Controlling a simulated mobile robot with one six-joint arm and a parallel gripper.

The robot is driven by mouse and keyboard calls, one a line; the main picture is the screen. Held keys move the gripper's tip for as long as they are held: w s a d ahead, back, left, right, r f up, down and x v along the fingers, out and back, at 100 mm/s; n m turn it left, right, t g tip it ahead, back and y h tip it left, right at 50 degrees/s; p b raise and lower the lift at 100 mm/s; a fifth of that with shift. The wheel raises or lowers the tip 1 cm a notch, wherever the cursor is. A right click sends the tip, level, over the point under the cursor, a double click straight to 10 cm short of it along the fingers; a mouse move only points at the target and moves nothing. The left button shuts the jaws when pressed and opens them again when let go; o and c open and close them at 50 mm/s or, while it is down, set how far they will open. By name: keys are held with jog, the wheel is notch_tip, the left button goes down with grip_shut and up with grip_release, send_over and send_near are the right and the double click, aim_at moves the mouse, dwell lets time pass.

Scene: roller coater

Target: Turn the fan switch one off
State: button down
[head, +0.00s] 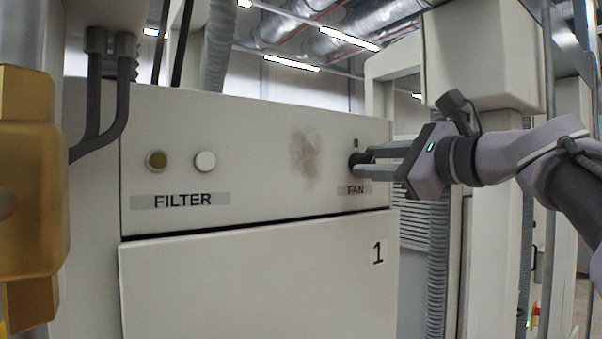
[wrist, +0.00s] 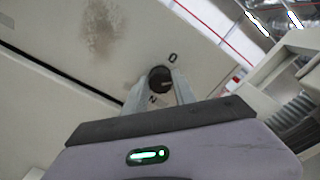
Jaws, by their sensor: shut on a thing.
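The fan switch (head: 356,164) is a dark round knob on the upper right of the beige cabinet panel, above the FAN label (head: 356,190). My gripper (head: 368,161) reaches it from the right, its two fingers at the knob and partly covering it in the head view. In the wrist view the black knob (wrist: 160,79) sits between the fingertips (wrist: 159,88), and the gripper is shut on it. A 0 mark (wrist: 173,57) shows beyond the knob, and another mark, partly by the left finger, shows below it. The knob has a light pointer line, aimed to the right in the wrist view.
Two round FILTER buttons, one olive (head: 156,160) and one white (head: 204,162), are on the panel's left. A cabinet door (head: 250,275) marked 1 is below. A yellow-brown fitting (head: 30,190) stands at far left. A beige post and box (head: 480,65) stand right, near my arm.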

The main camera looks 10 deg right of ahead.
jog(key=shift+f+n+b, duration=0.1)
jog(key=shift+n+b, duration=1.95)
jog(key=shift+n, duration=2.25)
jog(key=c, duration=1)
grip_release()
jog(key=shift+a, duration=0.1)
jog(key=shift+s, duration=0.1)
